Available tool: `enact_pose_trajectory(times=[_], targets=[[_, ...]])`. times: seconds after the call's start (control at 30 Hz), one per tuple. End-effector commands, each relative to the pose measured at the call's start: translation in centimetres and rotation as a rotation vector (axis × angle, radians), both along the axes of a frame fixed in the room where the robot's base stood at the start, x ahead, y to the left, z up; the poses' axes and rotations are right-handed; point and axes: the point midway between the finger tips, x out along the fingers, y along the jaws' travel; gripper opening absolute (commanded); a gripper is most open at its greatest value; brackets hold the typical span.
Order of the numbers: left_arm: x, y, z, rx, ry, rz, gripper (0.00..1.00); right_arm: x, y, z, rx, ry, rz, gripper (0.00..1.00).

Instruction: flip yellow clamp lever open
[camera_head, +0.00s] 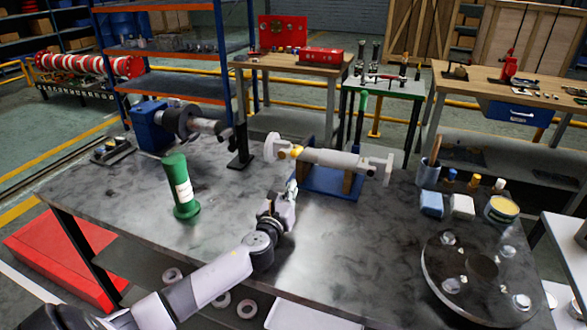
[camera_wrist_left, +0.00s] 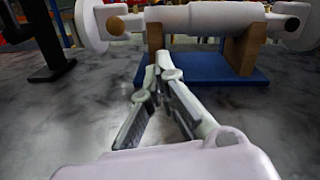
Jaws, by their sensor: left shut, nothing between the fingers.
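A pale grey shaft assembly (camera_head: 335,160) with a round flange at its left end rests on wooden blocks over a blue base (camera_head: 322,183). A small yellow part (camera_head: 296,151), which looks like the clamp lever, sits near the flange. Its exact pose is too small to tell. In the left wrist view the shaft (camera_wrist_left: 205,18) crosses the top, and a brownish-yellow knob (camera_wrist_left: 115,24) shows near the flange. My left gripper (camera_head: 291,187) is shut and empty, in front of the blue base and below the shaft. It also shows in the wrist view (camera_wrist_left: 162,66), apart from the lever.
A green cylinder (camera_head: 180,187) stands left of my arm. A blue machine (camera_head: 150,125) and a black stand (camera_head: 240,155) are behind. A round dark plate (camera_head: 480,268) with bolts lies at right, near several bottles and tubs. The tabletop around my gripper is clear.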

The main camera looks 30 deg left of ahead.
Motion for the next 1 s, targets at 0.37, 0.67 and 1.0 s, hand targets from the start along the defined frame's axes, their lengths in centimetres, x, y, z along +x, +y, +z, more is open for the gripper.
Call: enact_pose_trajectory(times=[0.37,0.67,1.0], targets=[[4.6,1.8,2.9,0.001,-0.001,-0.001,0.00,0.1,0.0,1.7,0.000,-0.002,0.000,0.00],[4.9,2.2,3.9,0.000,0.000,-0.001,0.00,-0.1,0.1,2.1,0.001,0.001,0.000,0.00],[4.8,2.2,4.0,-0.001,0.003,-0.001,0.00,-0.1,0.3,2.4,0.004,0.002,-0.001,0.00]])
